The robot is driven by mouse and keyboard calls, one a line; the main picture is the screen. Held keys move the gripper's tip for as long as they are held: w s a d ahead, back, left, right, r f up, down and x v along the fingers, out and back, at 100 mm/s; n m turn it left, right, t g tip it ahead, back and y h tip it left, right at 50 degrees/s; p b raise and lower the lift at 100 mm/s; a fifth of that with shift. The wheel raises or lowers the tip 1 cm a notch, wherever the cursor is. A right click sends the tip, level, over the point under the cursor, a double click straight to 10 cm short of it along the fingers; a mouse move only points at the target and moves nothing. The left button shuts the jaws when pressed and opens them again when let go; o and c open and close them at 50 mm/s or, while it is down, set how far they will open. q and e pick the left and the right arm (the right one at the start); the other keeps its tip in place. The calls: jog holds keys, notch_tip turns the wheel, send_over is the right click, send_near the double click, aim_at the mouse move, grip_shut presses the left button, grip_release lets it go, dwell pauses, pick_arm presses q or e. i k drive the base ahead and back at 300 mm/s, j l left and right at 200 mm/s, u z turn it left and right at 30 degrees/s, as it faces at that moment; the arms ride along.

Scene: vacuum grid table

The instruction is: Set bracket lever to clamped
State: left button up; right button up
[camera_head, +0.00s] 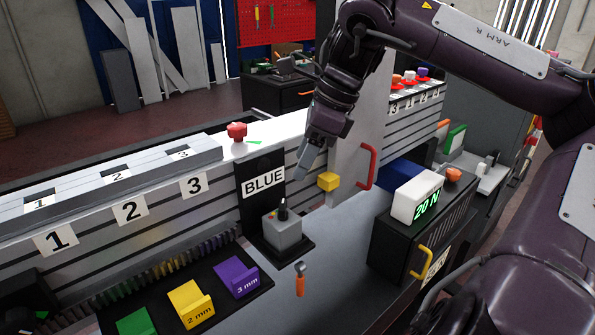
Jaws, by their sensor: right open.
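A grey block (282,236) with a black upright lever (283,209) stands on a black base below the BLUE sign (263,178). Which part is the bracket lever I cannot tell for sure. A small orange-handled piece (299,284) lies or stands on the grey surface in front of it. My right gripper (304,170) points down in front of the striped wall, up and right of the grey block and apart from it. It is open and no object shows in it. My left gripper is out of view.
A panel with a red handle (368,167) stands right of the gripper. A red knob (237,131) tops the wall.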

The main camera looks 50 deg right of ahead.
aim_at(300, 281)
jog(key=k, duration=1.5)
